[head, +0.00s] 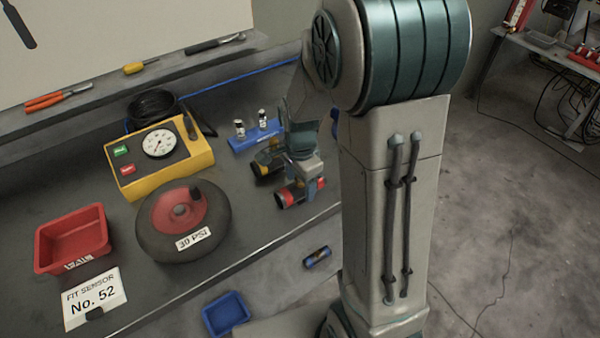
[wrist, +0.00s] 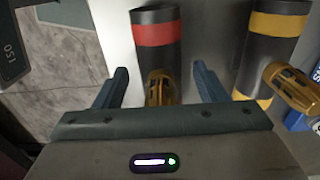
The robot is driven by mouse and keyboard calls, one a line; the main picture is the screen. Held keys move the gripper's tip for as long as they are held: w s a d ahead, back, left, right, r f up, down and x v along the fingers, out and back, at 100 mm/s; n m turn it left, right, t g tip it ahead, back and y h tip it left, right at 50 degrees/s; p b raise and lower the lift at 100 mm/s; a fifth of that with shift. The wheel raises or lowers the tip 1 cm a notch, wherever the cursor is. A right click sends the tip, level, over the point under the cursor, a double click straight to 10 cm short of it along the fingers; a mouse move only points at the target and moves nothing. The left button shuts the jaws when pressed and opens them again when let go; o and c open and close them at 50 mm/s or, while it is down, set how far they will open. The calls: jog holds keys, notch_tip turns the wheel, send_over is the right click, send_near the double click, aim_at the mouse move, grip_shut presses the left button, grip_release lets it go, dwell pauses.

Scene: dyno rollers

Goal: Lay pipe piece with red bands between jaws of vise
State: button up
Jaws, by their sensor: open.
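The red-banded pipe piece (head: 288,197) lies on the bench near its front edge, dark with red bands and a brass fitting. It also shows in the wrist view (wrist: 157,60), lengthwise between the two fingers of my gripper (wrist: 160,68). The fingers are open, with a visible gap on each side of the pipe. In the head view my gripper (head: 306,172) is over this pipe and hides part of it. I cannot make out the vise for sure; a dark part marked 150 (wrist: 12,50) shows at the wrist view's left edge.
A yellow-banded pipe (wrist: 270,55) lies close to the right of the red-banded one. A blue holder (head: 243,143) with small bottles, a yellow gauge box (head: 172,160), a wheel (head: 150,240) and a red bin (head: 60,257) stand on the bench. A blue-banded pipe (head: 318,258) lies beyond its edge.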

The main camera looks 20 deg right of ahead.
notch_tip(320, 180, up, 11)
jog(key=shift+r, duration=0.5)
jog(key=shift+s+r, duration=0.2)
jog(key=shift+r, duration=0.05)
jog(key=s+r+n+t, duration=0.2)
jog(key=s+n+t, duration=0.1)
jog(key=s+n, duration=1.1)
jog(key=shift+n, duration=0.3)
